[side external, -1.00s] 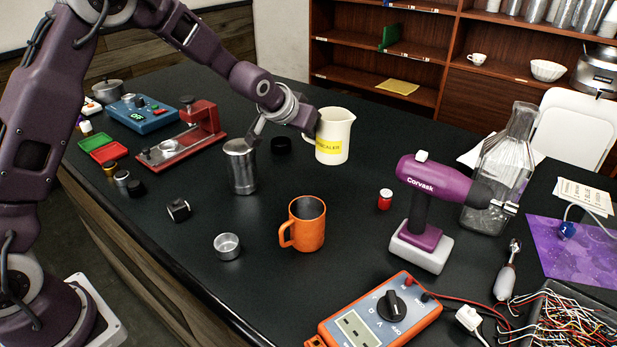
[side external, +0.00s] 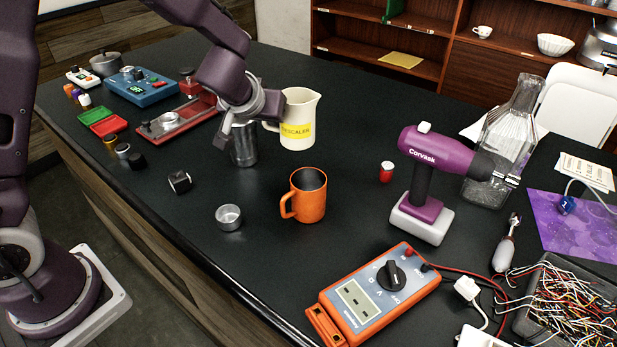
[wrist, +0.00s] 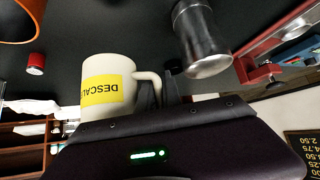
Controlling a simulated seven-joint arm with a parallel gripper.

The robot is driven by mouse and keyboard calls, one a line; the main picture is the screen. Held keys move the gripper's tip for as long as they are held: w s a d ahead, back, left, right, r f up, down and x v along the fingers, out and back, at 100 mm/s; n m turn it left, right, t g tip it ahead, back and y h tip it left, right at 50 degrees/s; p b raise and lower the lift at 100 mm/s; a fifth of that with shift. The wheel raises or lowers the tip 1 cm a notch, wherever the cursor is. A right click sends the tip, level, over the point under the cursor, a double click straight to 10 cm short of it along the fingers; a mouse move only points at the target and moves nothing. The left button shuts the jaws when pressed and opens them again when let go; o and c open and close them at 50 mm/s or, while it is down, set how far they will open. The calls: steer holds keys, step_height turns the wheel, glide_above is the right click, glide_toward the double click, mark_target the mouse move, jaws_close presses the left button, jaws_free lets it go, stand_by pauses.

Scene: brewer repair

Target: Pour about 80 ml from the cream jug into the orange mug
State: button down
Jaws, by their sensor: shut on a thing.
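The cream jug (side external: 299,115) has a yellow label reading DESCALER and stands upright at the middle back of the table in the side view. It also shows in the upside-down wrist view (wrist: 121,72). My gripper (side external: 268,125) is shut on its handle, on the left side of the jug. I cannot tell whether the jug clears the tabletop, and its contents are hidden. The orange mug (side external: 309,204) stands upright on the table in front of the jug, apart from it, handle to the left. Its rim shows in the wrist view's corner (wrist: 20,38).
A metal canister (side external: 244,150) stands just left of the jug, partly behind my gripper. A small metal cup (side external: 229,218) is left of the mug. Table between jug and mug is clear.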

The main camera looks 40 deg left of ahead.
steer(key=a+r, duration=0.1)
steer(key=a, duration=0.1)
steer(key=s+a+r, duration=0.1)
steer(key=a, duration=0.1)
steer(key=shift+r, duration=0.35)
steer(key=shift+s+a+r+m+h, duration=0.2)
steer(key=shift+s+a+m+h, duration=0.6)
steer(key=shift+s+m, duration=0.3)
steer(key=shift+s+f+m+t+h, duration=0.2)
steer(key=shift+s+f+m+h, duration=0.1)
steer(key=shift+s, duration=0.45)
steer(key=shift+s+f+m+t+h, duration=0.2)
steer(key=shift+s+m, duration=0.1)
steer(key=shift+s, duration=0.4)
steer(key=shift+s+d+f+m+h, duration=0.15)
steer(key=shift+s+f+m+h, duration=0.1)
steer(key=shift+s, duration=0.4)
steer(key=shift+s+d+f+m+h, duration=0.15)
steer(key=shift+s+f+m, duration=0.1)
steer(key=shift+s, duration=0.35)
steer(key=shift+d+r+m+y, duration=0.1)
steer(key=shift+d+m+y, duration=0.05)
steer(key=shift+m+y, duration=0.15)
